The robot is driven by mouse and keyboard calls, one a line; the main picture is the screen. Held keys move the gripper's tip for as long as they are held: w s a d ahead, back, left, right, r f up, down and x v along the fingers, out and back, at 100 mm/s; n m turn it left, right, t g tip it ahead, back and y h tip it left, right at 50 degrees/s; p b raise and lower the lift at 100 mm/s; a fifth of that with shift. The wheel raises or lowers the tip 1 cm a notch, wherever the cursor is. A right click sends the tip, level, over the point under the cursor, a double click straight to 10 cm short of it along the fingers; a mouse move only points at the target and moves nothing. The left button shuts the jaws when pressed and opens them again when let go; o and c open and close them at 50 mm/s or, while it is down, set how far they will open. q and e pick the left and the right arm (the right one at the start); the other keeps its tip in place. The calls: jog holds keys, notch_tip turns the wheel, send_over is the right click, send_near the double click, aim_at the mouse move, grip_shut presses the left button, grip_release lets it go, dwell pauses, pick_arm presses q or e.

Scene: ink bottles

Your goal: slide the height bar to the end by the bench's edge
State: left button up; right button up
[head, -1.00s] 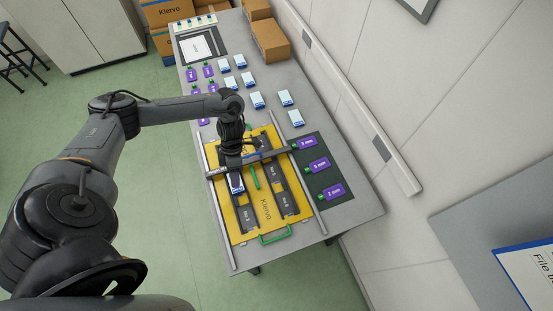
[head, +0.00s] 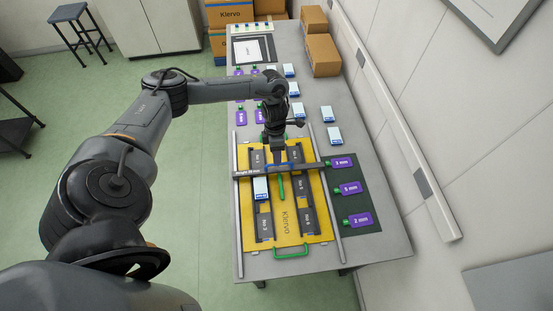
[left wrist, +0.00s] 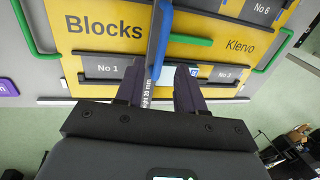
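The height bar (head: 308,168) is a dark bar lying across the yellow Klervo board (head: 288,222), between two silver rails. It sits toward the far part of the board, away from the bench's near edge (head: 310,270). A blue piece (head: 279,166) is at its middle. My left gripper (head: 277,155) points down at that piece. In the left wrist view, the blue piece (left wrist: 157,40) passes between the dark fingers of my left gripper (left wrist: 160,88). The fingers are apart, with a gap to the right of the bar. My right gripper is not in view.
A white-and-blue block (head: 261,188) sits on the board just nearer than the bar. Green handles stand on the board, one (head: 291,252) at its near end. Purple-labelled bottles (head: 350,188) lie on a dark mat at right. Cardboard boxes (head: 322,55) stand farther back.

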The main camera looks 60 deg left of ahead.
pick_arm(q)
jog(key=shift+s+d+f, duration=0.1)
jog(key=shift+d+f, duration=0.05)
jog(key=shift+f, duration=0.75)
jog(key=shift+s+d+f, duration=0.1)
jog(key=shift+d+f, duration=0.05)
jog(key=shift+f, duration=0.7)
grip_shut()
